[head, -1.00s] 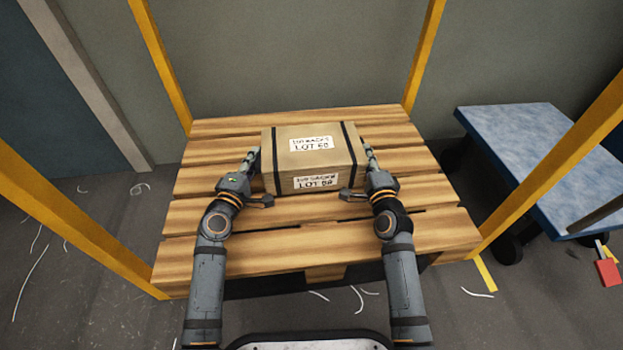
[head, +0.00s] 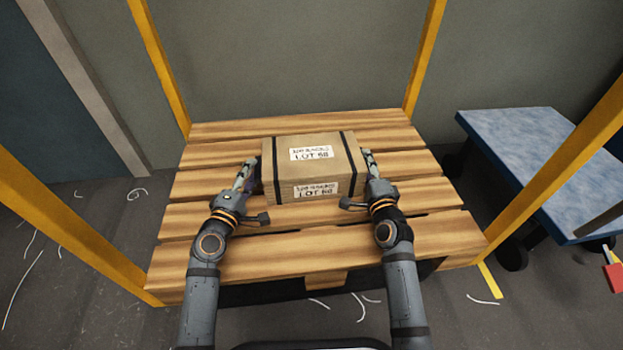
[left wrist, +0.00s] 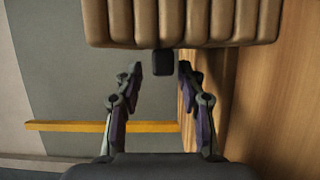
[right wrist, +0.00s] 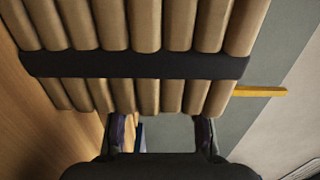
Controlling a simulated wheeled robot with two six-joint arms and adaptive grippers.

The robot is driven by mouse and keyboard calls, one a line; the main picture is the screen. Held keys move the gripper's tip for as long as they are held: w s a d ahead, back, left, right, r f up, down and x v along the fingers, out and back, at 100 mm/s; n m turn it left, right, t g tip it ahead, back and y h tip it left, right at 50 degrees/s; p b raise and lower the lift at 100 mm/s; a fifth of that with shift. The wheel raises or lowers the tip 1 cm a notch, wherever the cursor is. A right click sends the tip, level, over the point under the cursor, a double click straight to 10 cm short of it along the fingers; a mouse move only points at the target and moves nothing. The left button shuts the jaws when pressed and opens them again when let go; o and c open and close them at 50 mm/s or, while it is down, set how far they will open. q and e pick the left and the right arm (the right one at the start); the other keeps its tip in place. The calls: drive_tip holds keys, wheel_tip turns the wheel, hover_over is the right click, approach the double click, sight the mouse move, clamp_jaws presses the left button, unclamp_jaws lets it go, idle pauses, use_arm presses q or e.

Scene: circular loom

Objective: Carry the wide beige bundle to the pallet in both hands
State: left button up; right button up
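The wide beige bundle (head: 325,172), with two dark straps and white "LOT 68" labels, rests on the wooden pallet (head: 225,262). My left gripper (head: 250,165) is at the bundle's left side, with a small gap between them. In the left wrist view its fingers (left wrist: 160,70) are apart and empty, below the bundle's ribbed side (left wrist: 185,22). My right gripper (head: 367,156) is close beside the bundle's right side. In the right wrist view the bundle (right wrist: 140,95) fills the top and hides the fingertips; the fingers stand apart. Whether they touch the bundle is unclear.
Yellow posts (head: 160,70) stand around the pallet corners. A blue-topped cart (head: 545,165) is to the right, with a red object (head: 613,277) near it. White thread scraps lie on the floor. Pallet boards are bare around the bundle.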

use_arm(q)
drive_tip(key=v, duration=0.9)
drive_tip(key=shift+s, duration=0.2)
use_arm(e)
drive_tip(key=s, duration=0.8)
drive_tip(key=s+d, duration=0.1)
drive_tip(key=s, duration=0.3)
drive_tip(key=shift+d, duration=0.1)
